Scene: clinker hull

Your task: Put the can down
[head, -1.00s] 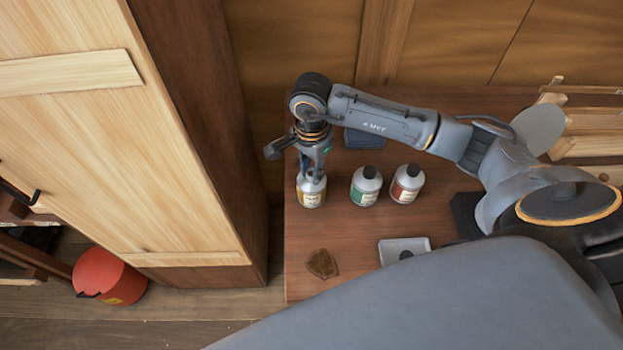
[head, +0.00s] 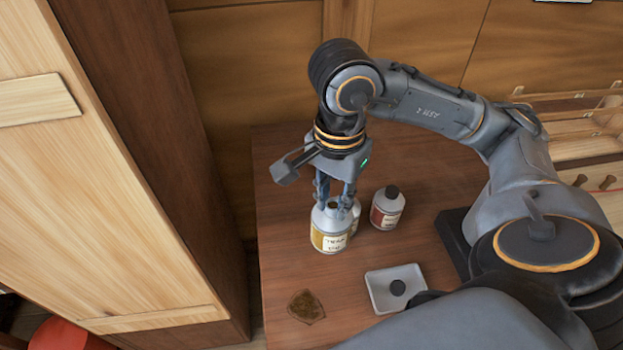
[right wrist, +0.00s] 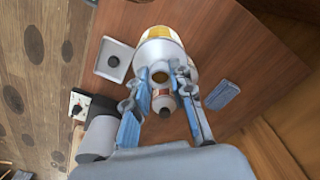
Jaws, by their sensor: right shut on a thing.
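The can (head: 329,236), white with a yellow label, is held upright by its top in my right gripper (head: 336,202). I cannot tell whether its base touches the wooden table (head: 285,262). In the right wrist view the can (right wrist: 158,48) shows between the gripper's two fingers (right wrist: 160,85), which are shut on it. A second can (head: 356,212) is mostly hidden behind it. A red-labelled can (head: 387,210) stands to the right, apart from it. My left gripper is not in view.
A light tray (head: 375,300) with a dark round piece (head: 398,287) in it lies to the front right. A brown flat patch (head: 306,307) lies near the table's left front. A tall wooden cabinet (head: 130,150) stands left. A blue folded thing (right wrist: 222,95) lies on the table.

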